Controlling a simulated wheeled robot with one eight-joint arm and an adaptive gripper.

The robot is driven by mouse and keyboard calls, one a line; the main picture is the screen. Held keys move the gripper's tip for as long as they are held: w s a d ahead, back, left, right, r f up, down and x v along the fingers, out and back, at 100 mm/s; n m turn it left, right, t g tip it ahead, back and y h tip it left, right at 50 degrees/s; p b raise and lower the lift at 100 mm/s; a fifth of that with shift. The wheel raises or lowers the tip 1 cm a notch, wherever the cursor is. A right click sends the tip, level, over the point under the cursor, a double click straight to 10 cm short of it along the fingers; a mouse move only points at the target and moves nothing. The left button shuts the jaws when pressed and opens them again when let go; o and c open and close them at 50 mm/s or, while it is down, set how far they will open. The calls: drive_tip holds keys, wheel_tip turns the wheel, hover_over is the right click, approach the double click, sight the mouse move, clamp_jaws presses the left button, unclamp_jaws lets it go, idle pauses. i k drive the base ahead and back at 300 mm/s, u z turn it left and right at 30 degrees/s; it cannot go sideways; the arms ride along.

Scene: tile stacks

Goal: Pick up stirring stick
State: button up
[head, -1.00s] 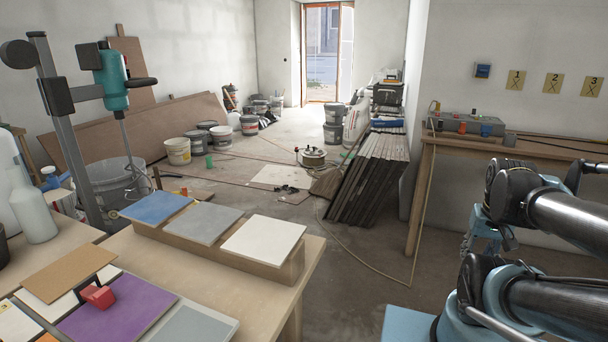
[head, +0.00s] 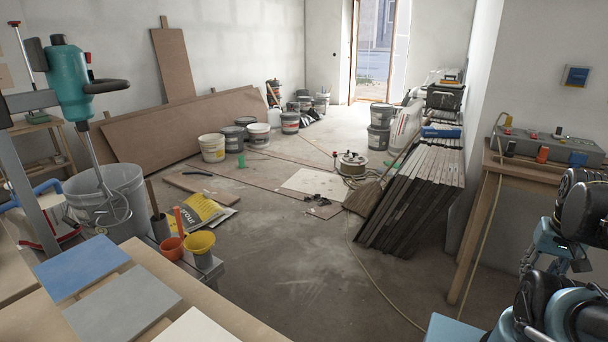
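A thin brown stick (head: 152,196) stands upright in a dark narrow container (head: 160,227), just right of the large grey mixing bucket (head: 108,190) in the head view. It looks like the stirring stick, but it is small and I cannot be sure. The power mixer (head: 72,90) hangs over the bucket with its shaft down in it. My folded arm is at the right edge, far from the stick. A light-blue part that may be my gripper (head: 546,250) shows there; its fingers are not clear.
The table with blue, grey and white tiles (head: 192,335) fills the lower left. Orange (head: 172,246) and yellow (head: 199,243) cups stand beside the bucket. A yellow bag (head: 195,208) lies behind them. A leaning tile stack (head: 415,195) and workbench (head: 485,190) are right.

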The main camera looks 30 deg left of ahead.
sight(151, 191)
drive_tip(key=i, duration=1.05)
drive_tip(key=u, duration=1.85)
drive_tip(key=i, duration=1)
drive_tip(key=u, duration=1.6)
